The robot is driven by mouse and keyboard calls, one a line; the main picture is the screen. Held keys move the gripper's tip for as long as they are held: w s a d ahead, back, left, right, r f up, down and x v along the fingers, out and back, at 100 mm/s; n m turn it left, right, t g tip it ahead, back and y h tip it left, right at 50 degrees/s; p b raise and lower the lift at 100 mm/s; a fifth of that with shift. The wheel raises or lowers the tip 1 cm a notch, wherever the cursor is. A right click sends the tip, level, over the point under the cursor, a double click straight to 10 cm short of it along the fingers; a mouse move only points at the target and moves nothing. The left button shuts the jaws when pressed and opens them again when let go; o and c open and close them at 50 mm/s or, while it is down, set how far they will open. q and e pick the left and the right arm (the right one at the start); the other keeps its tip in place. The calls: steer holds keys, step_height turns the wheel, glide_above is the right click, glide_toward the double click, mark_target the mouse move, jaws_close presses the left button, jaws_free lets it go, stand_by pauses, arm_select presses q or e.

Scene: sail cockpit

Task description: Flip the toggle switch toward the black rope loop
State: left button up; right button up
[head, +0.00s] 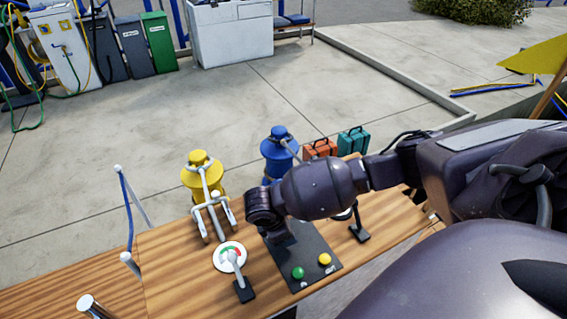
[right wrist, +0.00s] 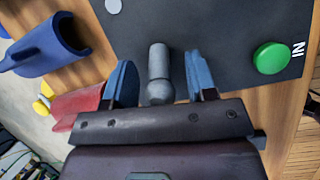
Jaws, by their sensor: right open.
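The toggle switch (right wrist: 158,72) is a short grey metal lever on the black panel (right wrist: 215,22) in the right wrist view. My right gripper (right wrist: 161,80) is open, with one blue fingertip on each side of the lever and a gap visible on both sides. In the head view my right arm comes in from the right and its wrist hides the switch and the fingertips over the panel (head: 318,262). I cannot pick out a black rope loop in either view. My left gripper is not in view.
Yellow (head: 200,172) and blue (head: 279,150) winches stand behind, with orange (head: 320,149) and teal (head: 353,140) cases.

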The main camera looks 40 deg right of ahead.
steer(key=shift+c, duration=0.8)
steer(key=c, duration=0.7)
steer(key=shift+c, duration=0.2)
